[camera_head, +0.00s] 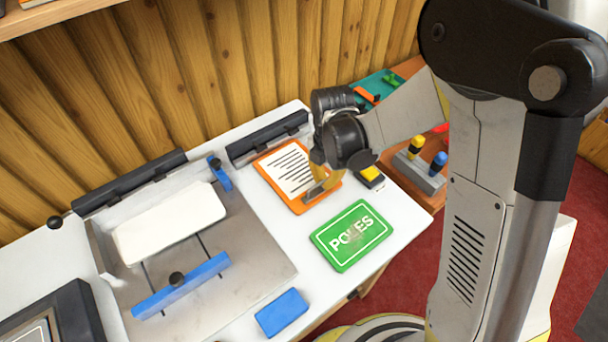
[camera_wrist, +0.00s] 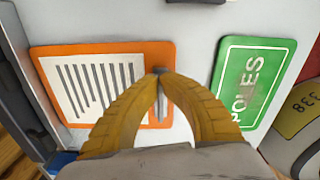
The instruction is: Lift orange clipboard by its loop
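The orange clipboard (camera_head: 264,172) with a white lined sheet lies on the white bench top, and it also shows in the wrist view (camera_wrist: 100,46). A narrow grey piece, which looks like its loop (camera_wrist: 163,97), stands at the clipboard's right end. My gripper (camera_head: 318,188) is over that end, pointing down. In the wrist view its yellow fingertips (camera_wrist: 160,72) are brought together with the grey piece between them. The fingers hide part of the clipboard and of the loop. I see no clear gap under the clipboard.
A green POLES board (camera_head: 351,236) lies close to the right. A black-and-yellow item (camera_head: 370,176) stands just behind. A grey press with blue bars (camera_head: 247,260) and a white block (camera_head: 168,222) fills the left. A blue block (camera_head: 282,313) lies near the front edge.

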